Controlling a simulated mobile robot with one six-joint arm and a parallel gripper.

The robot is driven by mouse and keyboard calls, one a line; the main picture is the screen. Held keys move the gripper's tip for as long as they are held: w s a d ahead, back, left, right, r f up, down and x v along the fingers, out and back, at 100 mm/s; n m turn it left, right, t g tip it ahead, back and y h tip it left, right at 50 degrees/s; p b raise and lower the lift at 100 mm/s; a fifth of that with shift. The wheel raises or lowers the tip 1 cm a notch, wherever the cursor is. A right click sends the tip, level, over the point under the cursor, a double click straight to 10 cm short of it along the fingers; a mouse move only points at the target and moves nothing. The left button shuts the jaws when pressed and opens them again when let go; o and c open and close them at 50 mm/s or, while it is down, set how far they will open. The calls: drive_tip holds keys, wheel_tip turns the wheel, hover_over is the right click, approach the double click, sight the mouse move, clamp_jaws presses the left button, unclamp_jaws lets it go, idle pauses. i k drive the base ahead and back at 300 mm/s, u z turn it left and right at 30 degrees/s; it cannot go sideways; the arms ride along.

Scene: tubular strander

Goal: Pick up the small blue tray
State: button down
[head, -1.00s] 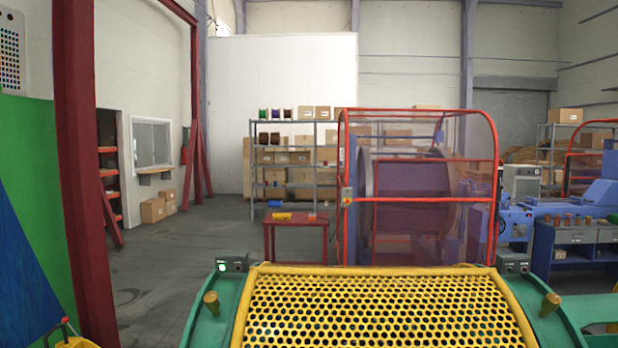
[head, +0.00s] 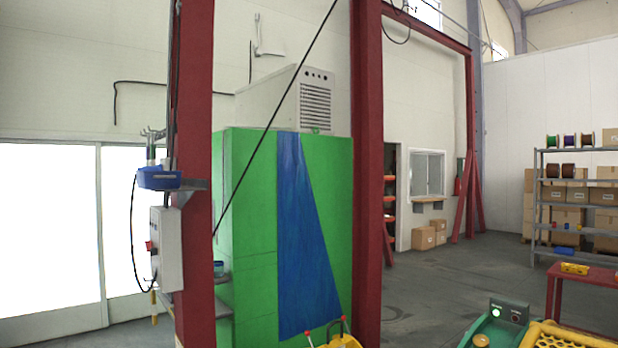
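A small blue tray (head: 158,180) sits on a grey bracket shelf on the left red column, left of the middle in the head view. Upright tools or bottles with green and grey parts show at the tray's back; whether they stand in it or behind it I cannot tell. A smaller blue item (head: 565,250) is low on the grey rack at the far right, too small to make out. My gripper is not in view.
A grey control box (head: 167,248) with a hanging cable is below the tray. A green cabinet (head: 245,230) stands right of the column. A red table (head: 590,285) and a yellow perforated guard (head: 560,336) are at lower right. Open floor (head: 430,285) lies between.

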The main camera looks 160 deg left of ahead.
sight(152, 180)
drive_tip(key=u, duration=0.2)
drive_tip(key=k, duration=0.2)
drive_tip(key=z, duration=2.6)
drive_tip(key=k, duration=0.15)
drive_tip(key=z, duration=2.05)
drive_tip(key=k, duration=0.5)
drive_tip(key=z, duration=0.6)
